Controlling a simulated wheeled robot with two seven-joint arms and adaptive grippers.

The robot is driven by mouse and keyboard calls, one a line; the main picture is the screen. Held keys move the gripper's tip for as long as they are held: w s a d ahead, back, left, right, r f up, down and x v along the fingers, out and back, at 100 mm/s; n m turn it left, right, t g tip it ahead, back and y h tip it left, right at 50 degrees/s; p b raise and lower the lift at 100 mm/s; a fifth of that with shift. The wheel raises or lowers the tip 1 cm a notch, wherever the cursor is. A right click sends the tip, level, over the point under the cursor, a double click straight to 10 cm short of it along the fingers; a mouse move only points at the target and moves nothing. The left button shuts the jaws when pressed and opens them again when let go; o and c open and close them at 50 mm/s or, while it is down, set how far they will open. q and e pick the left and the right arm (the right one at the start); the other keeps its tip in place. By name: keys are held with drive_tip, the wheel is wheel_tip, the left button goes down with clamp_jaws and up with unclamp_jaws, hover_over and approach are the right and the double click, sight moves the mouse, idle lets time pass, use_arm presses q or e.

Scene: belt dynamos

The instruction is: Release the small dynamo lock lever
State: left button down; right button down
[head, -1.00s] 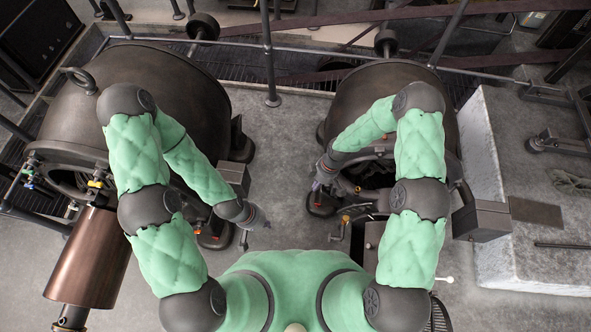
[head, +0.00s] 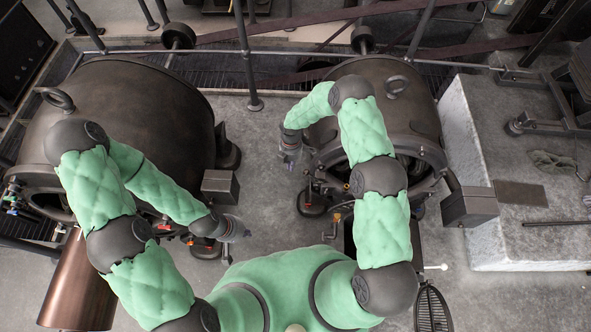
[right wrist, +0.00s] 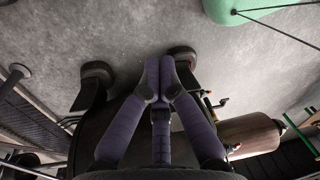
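The small dynamo (head: 345,88) is the dark drum on the right in the head view. Its open front end and small fittings (head: 335,222) are partly covered by my right arm. I cannot make out which fitting is the lock lever. My right gripper (head: 290,165) is left of the dynamo's front end, apart from it. In the right wrist view, its purple fingers (right wrist: 160,68) meet at the tips with nothing seen between them. My left gripper (head: 240,230) is beside the large dynamo's front foot; its fingers are too small to judge.
The large dynamo (head: 120,105) stands at the left, with a copper cylinder (head: 75,285) before it. A grey box (head: 470,207) juts out beside a pale stone block (head: 530,235) at the right. Bare floor (head: 255,140) lies between the dynamos. Railings run behind.

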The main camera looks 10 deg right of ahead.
sight(304, 173)
drive_tip(key=d+f+b, duration=0.2)
drive_tip(key=d+f, duration=0.1)
drive_tip(key=f, duration=0.5)
drive_tip(key=shift+s+d+f, duration=0.15)
drive_tip(key=shift+s, duration=0.1)
drive_tip(key=shift+s+d+r+t+y, duration=0.15)
drive_tip(key=shift+d+r+y, duration=0.2)
drive_tip(key=shift+d+y, duration=0.1)
drive_tip(key=shift+s+d+r+t+y, duration=0.1)
drive_tip(key=shift+d+r+t+y, duration=0.05)
drive_tip(key=shift+d+r+y, duration=0.25)
idle(0.6)
drive_tip(key=shift+s+d+r+y, duration=0.1)
drive_tip(key=shift+d+r+y, duration=0.15)
drive_tip(key=shift+d, duration=0.15)
drive_tip(key=shift+s+d+r+y, duration=0.1)
drive_tip(key=shift+d+r+y, duration=0.1)
drive_tip(key=shift+d, duration=0.2)
drive_tip(key=s+d+r+b, duration=0.1)
drive_tip(key=d+b, duration=0.1)
drive_tip(key=d, duration=0.4)
drive_tip(key=shift+s+d+r, duration=0.15)
drive_tip(key=shift+s, duration=0.25)
drive_tip(key=shift+r, duration=0.15)
